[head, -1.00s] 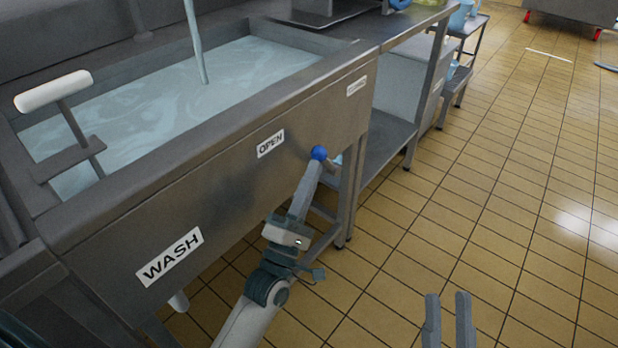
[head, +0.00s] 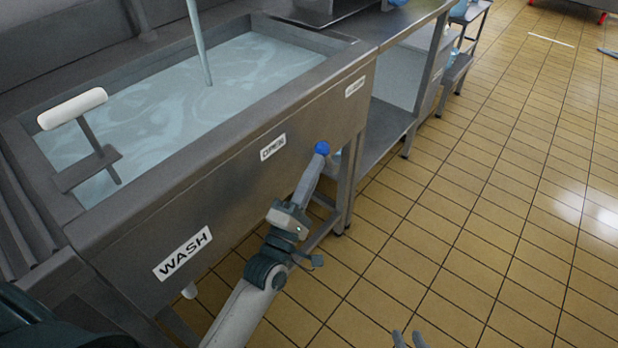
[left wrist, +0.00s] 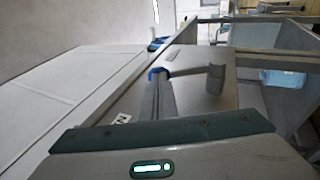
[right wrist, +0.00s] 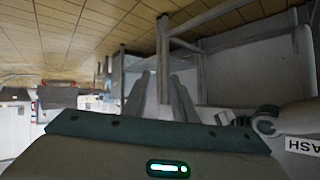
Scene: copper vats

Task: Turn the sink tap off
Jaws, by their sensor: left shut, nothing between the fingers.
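The steel sink (head: 215,180) holds pale blue water, and a water stream (head: 199,45) falls into it. A blue knob (head: 322,148) sits on the sink front beside the OPEN label (head: 273,147). In the left wrist view the blue part (left wrist: 157,72) joins a grey lever (left wrist: 214,79) pointing right. My left gripper (head: 318,162) is shut and empty, its tips right at the blue part; I cannot tell whether they touch. My right gripper (head: 408,340) is open and empty, low in the head view and away from the sink. Its separated fingers show in the right wrist view (right wrist: 160,90).
A white-handled T-bar (head: 72,108) stands at the sink's left end. The WASH label (head: 183,253) is on the front panel. A steel bench with a lower shelf (head: 385,142) adjoins on the right.

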